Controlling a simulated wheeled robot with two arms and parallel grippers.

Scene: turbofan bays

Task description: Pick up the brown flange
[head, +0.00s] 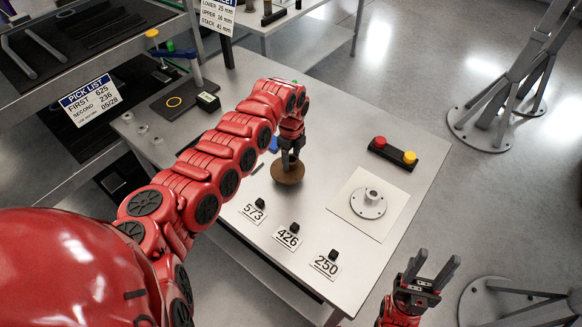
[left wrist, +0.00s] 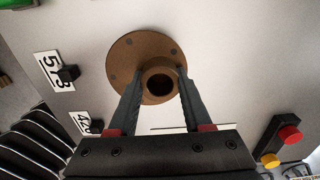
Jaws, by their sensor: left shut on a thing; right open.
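The brown flange (head: 287,173) is a round disc with a raised hollow hub, on or just above the grey table; I cannot tell which. My left gripper (head: 288,158) comes down over it from above. In the left wrist view the fingers of my left gripper (left wrist: 160,95) are shut on the hub of the brown flange (left wrist: 125,55), one on each side. The flange's disc shows small bolt holes. My right gripper (head: 432,270) is open and empty, beyond the table's right front edge.
A grey flange (head: 368,203) sits on a white plate (head: 393,206) at the right. Number cards 573 (head: 253,212), 426 (head: 288,237) and 250 (head: 325,264) lie along the front edge. A button box (head: 394,154) stands at the back right.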

